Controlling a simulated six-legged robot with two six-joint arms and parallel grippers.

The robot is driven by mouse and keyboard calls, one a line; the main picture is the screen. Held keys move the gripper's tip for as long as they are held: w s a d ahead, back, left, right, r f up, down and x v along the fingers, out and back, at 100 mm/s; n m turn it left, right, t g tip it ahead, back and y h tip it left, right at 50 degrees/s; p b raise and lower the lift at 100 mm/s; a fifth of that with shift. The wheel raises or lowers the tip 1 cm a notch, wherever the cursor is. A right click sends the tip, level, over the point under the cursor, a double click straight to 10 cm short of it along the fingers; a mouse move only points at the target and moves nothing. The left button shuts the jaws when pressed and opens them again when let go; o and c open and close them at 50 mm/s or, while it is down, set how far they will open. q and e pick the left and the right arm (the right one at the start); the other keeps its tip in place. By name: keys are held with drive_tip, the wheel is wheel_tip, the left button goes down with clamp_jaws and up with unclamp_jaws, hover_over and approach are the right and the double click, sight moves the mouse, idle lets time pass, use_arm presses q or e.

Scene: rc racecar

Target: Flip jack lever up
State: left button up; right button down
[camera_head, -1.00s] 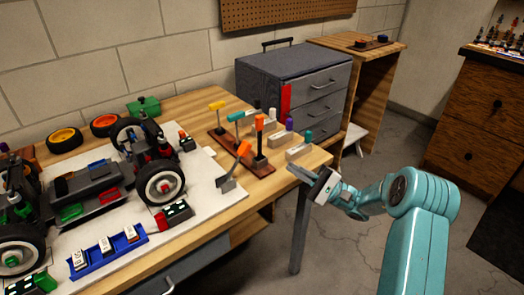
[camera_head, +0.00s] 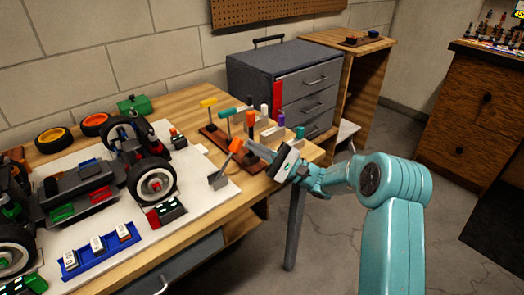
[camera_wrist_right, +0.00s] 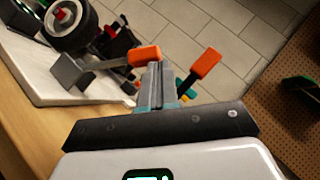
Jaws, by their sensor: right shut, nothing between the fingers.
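The grey jack (camera_head: 218,181) stands at the right edge of the white board. Its lever slants up and right to an orange handle (camera_head: 236,146). In the right wrist view the jack (camera_wrist_right: 72,72) is at upper left, and its orange handle (camera_wrist_right: 145,54) is just beyond the fingertips. My right gripper (camera_head: 252,149) is shut and empty, its fingers pointing left just right of the handle. In the wrist view its shut fingers (camera_wrist_right: 155,84) point at the handle; I cannot tell whether they touch. My left gripper is not in view.
A rack (camera_head: 215,137) of upright coloured-handled tools stands behind my fingers; one orange-handled tool (camera_wrist_right: 205,63) is close on the right in the wrist view. An RC car (camera_head: 90,185) sits on the white board (camera_head: 185,215). A grey drawer chest (camera_head: 265,75) stands behind.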

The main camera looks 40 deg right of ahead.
sight(234, 140)
drive_tip(key=shift+r, duration=0.1)
drive_tip(key=a+r+n+g, duration=0.1)
drive_tip(key=a+n+g, duration=0.1)
drive_tip(key=a+r+n+g+h+b, duration=0.1)
drive_tip(key=a+r+n+g, duration=0.1)
drive_tip(key=n, duration=0.1)
drive_tip(key=a+r+n+g, duration=0.1)
drive_tip(key=a+r+n, duration=0.1)
drive_tip(key=shift+s+a+n+g+h, duration=0.25)
drive_tip(key=shift+n+g+h, duration=0.05)
drive_tip(key=shift+g, duration=0.1)
drive_tip(key=a+n+g+h+b, duration=0.2)
drive_tip(key=a+n+h+b, duration=0.1)
drive_tip(key=a, duration=0.6)
drive_tip(key=shift+s+f+n+h, duration=0.15)
drive_tip(key=shift+s+n+h, duration=0.2)
drive_tip(key=shift+n+h, duration=0.4)
drive_tip(key=shift+a, duration=0.1)
idle(0.4)
